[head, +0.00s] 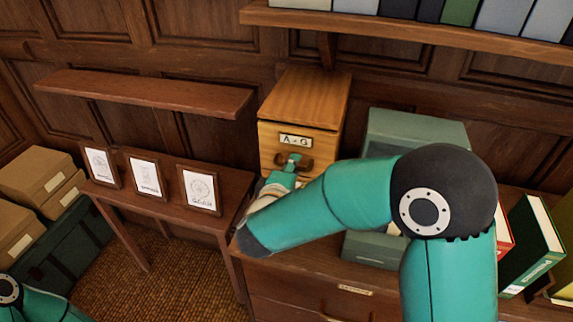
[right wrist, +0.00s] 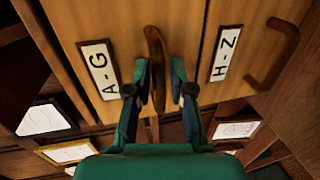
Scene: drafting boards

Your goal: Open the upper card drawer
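The wooden card cabinet (head: 305,95) stands on a brown desk against the wall. Its upper drawer has an "A-G" label (head: 295,141) and a brown handle (head: 304,164); its front looks flush. In the right wrist view the "A-G" drawer (right wrist: 125,40) lies beside the "H-Z" drawer (right wrist: 245,45), turned sideways. My right gripper (right wrist: 159,66) is at the "A-G" handle (right wrist: 155,45), one finger on each side, with a narrow gap showing. My right arm hides the lower drawer in the head view. My left gripper is out of view; only part of that arm shows.
A grey-green box (head: 415,125) stands right of the cabinet, with books (head: 530,245) further right. Several framed drawings (head: 145,176) stand on a small side table to the left. Wall shelves (head: 145,92) hang above. Cardboard boxes (head: 35,178) are at far left.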

